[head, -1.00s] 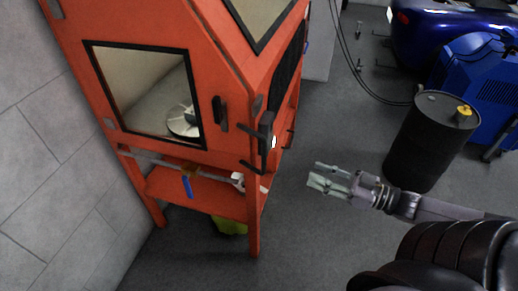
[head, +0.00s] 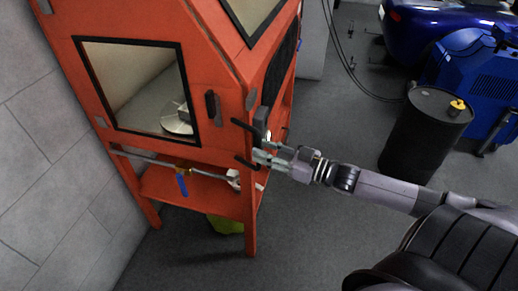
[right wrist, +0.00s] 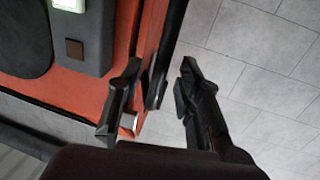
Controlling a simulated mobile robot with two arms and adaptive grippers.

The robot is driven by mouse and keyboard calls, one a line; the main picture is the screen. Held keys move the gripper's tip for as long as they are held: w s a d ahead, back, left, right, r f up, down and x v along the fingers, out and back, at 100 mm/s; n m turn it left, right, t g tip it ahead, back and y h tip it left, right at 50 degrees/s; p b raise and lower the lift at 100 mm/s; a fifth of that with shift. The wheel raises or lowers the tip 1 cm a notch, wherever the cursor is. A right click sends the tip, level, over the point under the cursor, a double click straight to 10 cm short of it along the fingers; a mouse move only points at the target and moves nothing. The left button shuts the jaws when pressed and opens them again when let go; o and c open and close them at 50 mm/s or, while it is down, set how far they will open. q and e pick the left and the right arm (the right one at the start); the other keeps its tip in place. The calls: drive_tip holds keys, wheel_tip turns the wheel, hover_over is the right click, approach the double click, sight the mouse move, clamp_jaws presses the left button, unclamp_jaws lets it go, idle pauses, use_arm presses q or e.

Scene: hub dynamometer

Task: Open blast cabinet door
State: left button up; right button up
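The orange blast cabinet (head: 226,66) stands on legs at the left of the head view. Its side door has a black-framed window (head: 178,50) and a dark upright handle (head: 213,107). A turntable-like disc (head: 178,120) shows behind the glass. My right gripper (head: 257,157) is at the cabinet's front corner, lower than that handle. In the right wrist view its two fingers (right wrist: 160,72) are apart and empty. A dark upright bar (right wrist: 157,80) at the cabinet's edge appears between them; I cannot tell how far beyond. My left gripper is not in view.
A grey box with a white switch (right wrist: 90,35) sits on the cabinet close to my right gripper. A pipe with a blue-handled valve (head: 183,185) runs below the cabinet. A block wall (head: 40,150) stands close at left. A black drum (head: 425,135) and blue machine (head: 470,80) stand right.

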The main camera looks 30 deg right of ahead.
drive_tip(key=shift+x, duration=1.2)
drive_tip(key=shift+c, duration=0.4)
clamp_jaws()
